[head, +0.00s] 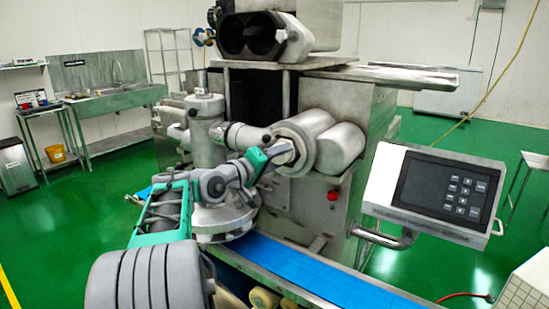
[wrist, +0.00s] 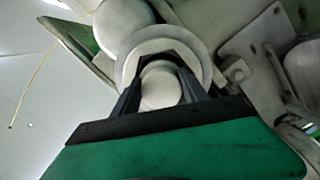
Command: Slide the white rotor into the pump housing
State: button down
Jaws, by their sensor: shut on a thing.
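My gripper (head: 284,152) reaches the round front of the left cylinder of the pump housing (head: 342,148), low on the machine's front. In the wrist view my gripper (wrist: 160,90) has both dark fingers around a pale, rounded end, which I take for the white rotor (wrist: 160,85). The fingers are shut on it. A wide pale ring (wrist: 208,65) encircles this end, with pale cylinder shapes behind it. The rotor's body is hidden, so I cannot tell how deep it sits.
A blue conveyor belt (head: 330,284) runs below my arm. A control panel (head: 440,190) stands to the right, with a red button (head: 333,195) nearer the housing. A dark double opening (head: 251,36) is above. A round steel column (head: 207,125) stands left of my gripper.

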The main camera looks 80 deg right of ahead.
jog(key=shift+s+d+r, duration=0.15)
jog(key=shift+s+d, duration=0.2)
jog(key=shift+d, duration=0.45)
jog(key=shift+c, duration=1.5)
grip_release()
jog(key=shift+f, duration=0.2)
jog(key=b+v, duration=0.1)
jog(key=v, duration=0.6)
jog(key=shift+a+b, duration=0.25)
jog(key=shift+b, duration=0.1)
jog(key=shift+w, duration=0.15)
